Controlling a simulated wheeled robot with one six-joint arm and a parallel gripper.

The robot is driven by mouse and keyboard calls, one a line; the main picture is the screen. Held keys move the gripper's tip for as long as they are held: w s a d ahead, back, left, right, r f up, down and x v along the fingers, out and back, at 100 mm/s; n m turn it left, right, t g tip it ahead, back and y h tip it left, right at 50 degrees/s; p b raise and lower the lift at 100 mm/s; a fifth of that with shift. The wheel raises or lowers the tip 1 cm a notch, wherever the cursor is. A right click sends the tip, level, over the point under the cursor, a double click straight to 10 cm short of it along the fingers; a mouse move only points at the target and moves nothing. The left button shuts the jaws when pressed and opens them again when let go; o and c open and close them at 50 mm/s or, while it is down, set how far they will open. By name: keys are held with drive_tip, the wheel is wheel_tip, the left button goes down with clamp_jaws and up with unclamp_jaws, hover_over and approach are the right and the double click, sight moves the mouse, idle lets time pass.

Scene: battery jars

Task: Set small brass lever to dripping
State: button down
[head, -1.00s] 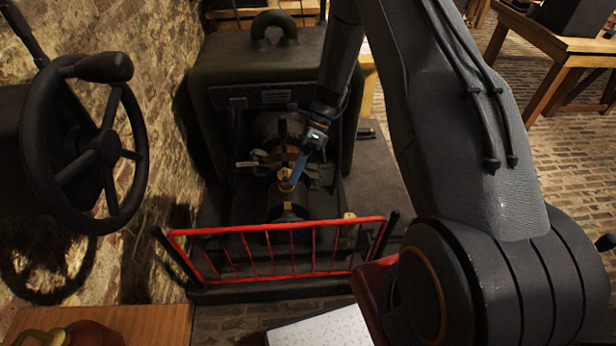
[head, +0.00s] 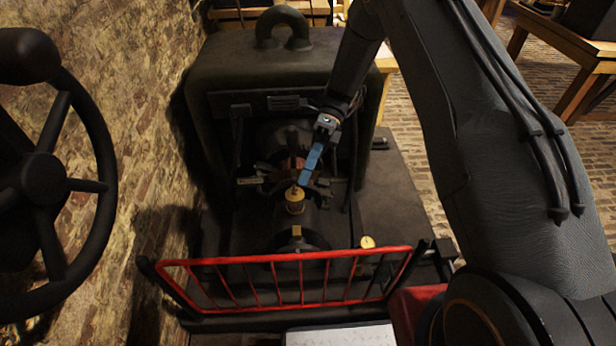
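A small brass fitting (head: 295,201) stands upright on the dark machine, behind the red rail. Its top narrows to a small knob or lever, too small to make out its setting. My gripper (head: 304,182) reaches down from the upper right with blue fingers. Their tips are just above and right of the brass top. I cannot tell whether they touch it. The fingers overlap in this view, so any gap between them is hidden.
A red rail (head: 285,258) crosses in front of the dark machine (head: 265,65). A black handwheel (head: 42,180) stands close at the left by the stone wall. Another brass piece (head: 367,242) sits near the rail's right end. Brick floor (head: 432,205) lies open at the right.

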drive_tip(key=shift+w+a+r, duration=0.1)
drive_tip(key=shift+r, duration=0.1)
drive_tip(key=shift+r+p, duration=0.45)
drive_tip(key=shift+r, duration=0.2)
drive_tip(key=s+d+p, duration=0.2)
drive_tip(key=s+d, duration=0.1)
drive_tip(key=w+d+b, duration=0.3)
drive_tip(key=w+d, duration=0.1)
drive_tip(key=w, duration=0.5)
drive_tip(key=shift+w+b, duration=0.15)
drive_tip(key=shift+b, duration=0.2)
drive_tip(key=shift+d, duration=0.1)
